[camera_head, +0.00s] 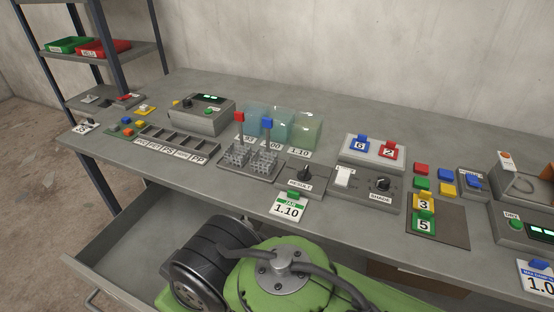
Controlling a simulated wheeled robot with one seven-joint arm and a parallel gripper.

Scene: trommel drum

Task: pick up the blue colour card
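A small card numbered 6 with a blue handle (360,147) lies on a grey raised block (372,153) at the middle right of the bench. Beside it on the same block is a card numbered 2 with a red handle (388,151). Cards numbered 3 with a yellow handle (424,203) and 5 with a green handle (424,223) lie on a dark plate (452,232) to the right. Other blue pieces include a small blue block (447,188) and a blue-topped label card (538,278). I cannot tell which one is called the blue colour card. My gripper is not in view.
The grey bench (230,195) holds a switch box marked SHADE (366,187), a RESULT dial box (302,179), a slotted rack (178,145) and clear bins (282,122). A drawer (110,245) stands open at lower left. Shelves with trays (103,48) stand at upper left.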

